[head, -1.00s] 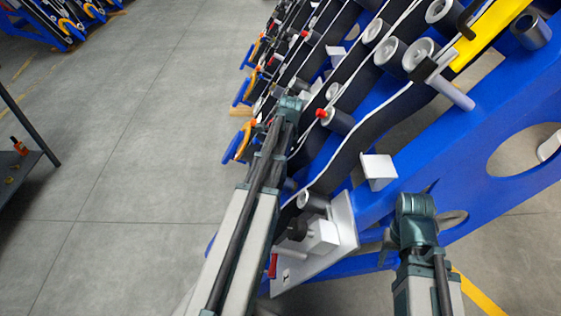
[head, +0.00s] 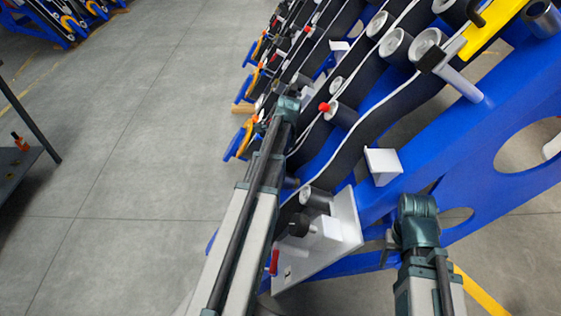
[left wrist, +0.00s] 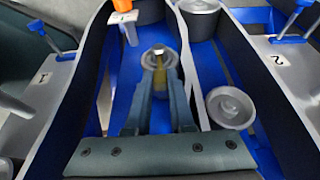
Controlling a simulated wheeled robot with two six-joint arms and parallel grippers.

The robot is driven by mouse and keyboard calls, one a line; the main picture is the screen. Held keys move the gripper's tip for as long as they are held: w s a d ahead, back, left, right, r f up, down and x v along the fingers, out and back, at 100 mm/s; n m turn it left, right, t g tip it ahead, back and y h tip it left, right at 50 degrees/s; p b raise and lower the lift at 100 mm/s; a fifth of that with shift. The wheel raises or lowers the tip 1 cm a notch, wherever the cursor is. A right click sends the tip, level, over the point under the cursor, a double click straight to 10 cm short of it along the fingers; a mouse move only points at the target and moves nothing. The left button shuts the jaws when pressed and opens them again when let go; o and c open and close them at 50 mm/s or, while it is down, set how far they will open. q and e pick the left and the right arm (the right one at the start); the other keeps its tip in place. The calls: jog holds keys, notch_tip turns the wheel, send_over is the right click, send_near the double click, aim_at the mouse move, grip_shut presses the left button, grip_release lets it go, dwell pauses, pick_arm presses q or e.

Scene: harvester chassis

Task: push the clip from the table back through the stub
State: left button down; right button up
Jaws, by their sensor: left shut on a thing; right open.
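In the left wrist view my left gripper (left wrist: 160,92) points along a blue channel between two dark belts. It is shut on a small brass-coloured piece, which looks like the clip (left wrist: 161,76). Just beyond the fingertips is a round grey metal stub (left wrist: 157,57). The clip overlaps the stub in this view; I cannot tell whether it is inside it or only in front. In the head view my left arm reaches up to the chassis and its fingers are hidden. My right gripper (head: 395,240) is open beside the blue frame, mostly hidden by its wrist.
A blue frame (head: 450,150), white bracket (head: 384,166) and yellow bar (head: 492,25) lie to the right.

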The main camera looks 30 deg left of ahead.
pick_arm(q)
jog(key=shift+s+a+f+b, duration=0.2)
jog(key=shift+a+f+b, duration=0.15)
jog(key=shift+f+b, duration=0.3)
jog(key=shift+s+a+f+b, duration=0.2)
jog(key=shift+a+f+b, duration=0.1)
jog(key=shift+f+b, duration=0.3)
jog(key=c, duration=0.7)
grip_release()
jog(key=shift+r, duration=0.1)
notch_tip(320, 180, up, 14)
jog(key=w+d+p, duration=0.1)
jog(key=p, duration=1.3)
jog(key=shift+d+f, duration=0.2)
jog(key=shift+d, duration=0.1)
